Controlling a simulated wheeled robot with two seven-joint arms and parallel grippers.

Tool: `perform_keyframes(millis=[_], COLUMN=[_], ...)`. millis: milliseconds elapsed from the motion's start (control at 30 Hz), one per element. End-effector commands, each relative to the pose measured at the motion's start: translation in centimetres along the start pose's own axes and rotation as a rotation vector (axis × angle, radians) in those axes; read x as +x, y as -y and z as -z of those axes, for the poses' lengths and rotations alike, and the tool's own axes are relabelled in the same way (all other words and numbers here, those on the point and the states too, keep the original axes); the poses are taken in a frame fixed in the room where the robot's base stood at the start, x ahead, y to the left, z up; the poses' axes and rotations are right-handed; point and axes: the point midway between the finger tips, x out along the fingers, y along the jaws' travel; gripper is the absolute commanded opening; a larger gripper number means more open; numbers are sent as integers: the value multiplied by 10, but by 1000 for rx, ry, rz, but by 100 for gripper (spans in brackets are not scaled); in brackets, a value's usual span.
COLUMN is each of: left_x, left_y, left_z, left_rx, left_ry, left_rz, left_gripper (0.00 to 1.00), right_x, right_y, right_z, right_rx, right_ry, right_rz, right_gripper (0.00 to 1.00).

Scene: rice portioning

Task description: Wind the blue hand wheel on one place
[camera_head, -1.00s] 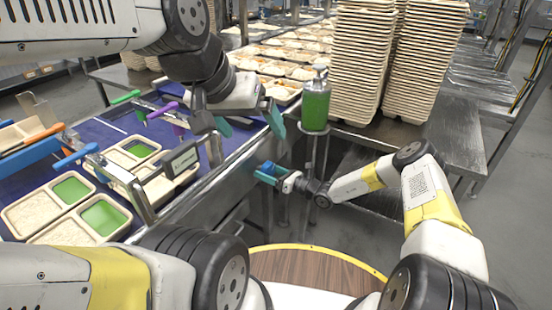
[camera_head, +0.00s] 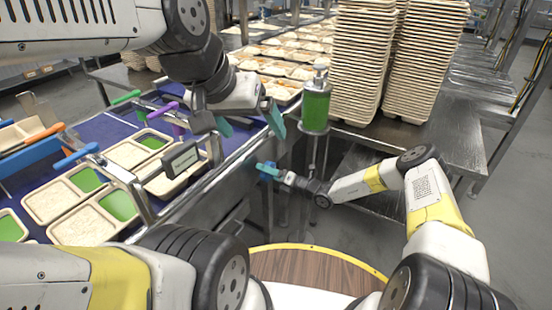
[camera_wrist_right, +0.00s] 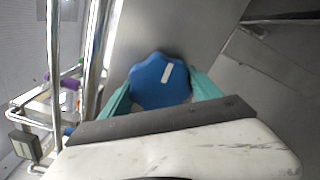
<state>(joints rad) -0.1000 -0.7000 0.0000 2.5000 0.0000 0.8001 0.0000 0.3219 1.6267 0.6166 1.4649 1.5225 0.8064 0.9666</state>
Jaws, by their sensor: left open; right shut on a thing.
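The blue hand wheel (camera_wrist_right: 154,88) is a lobed knob with a white mark near its top, seen face-on in the right wrist view. In the head view the hand wheel (camera_head: 265,168) is small and partly covered, beside the conveyor's metal side. My right gripper (camera_head: 268,172) is shut on it, with one teal finger on each side of its rim in the wrist view. My left gripper (camera_head: 250,123) is open and empty, above the conveyor's near edge, left of the green bottle.
Trays (camera_head: 48,220) with white and green compartments lie on the blue conveyor (camera_head: 35,185). Coloured levers (camera_head: 75,158) stand over it. A green pump bottle (camera_head: 315,108) stands right of my left gripper. Tall tray stacks (camera_head: 362,70) fill the metal table behind.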

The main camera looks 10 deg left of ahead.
Motion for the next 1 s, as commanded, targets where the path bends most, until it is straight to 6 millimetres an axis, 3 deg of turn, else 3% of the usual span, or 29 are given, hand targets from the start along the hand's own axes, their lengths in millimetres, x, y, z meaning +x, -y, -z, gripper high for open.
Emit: perform_keyframes(millis=[500, 533, 600, 633, 1000], left_x=[0, 0, 0, 0, 0], left_y=[0, 0, 0, 0, 0], left_z=[0, 0, 0, 0, 0], left_rx=[0, 0, 0, 0, 0], left_ry=[0, 0, 0, 0, 0], left_rz=[0, 0, 0, 0, 0], left_gripper=[91, 91, 91, 91, 91], right_x=[-1, -1, -1, -1, -5], right_y=[1, 1, 1, 1, 1], right_z=[-1, -1, -1, -1, 0], right_rx=[20, 20, 20, 20, 19], right_ry=[1, 1, 1, 1, 0], right_rz=[2, 2, 2, 2, 1], right_gripper=[31, 76, 90, 94, 94])
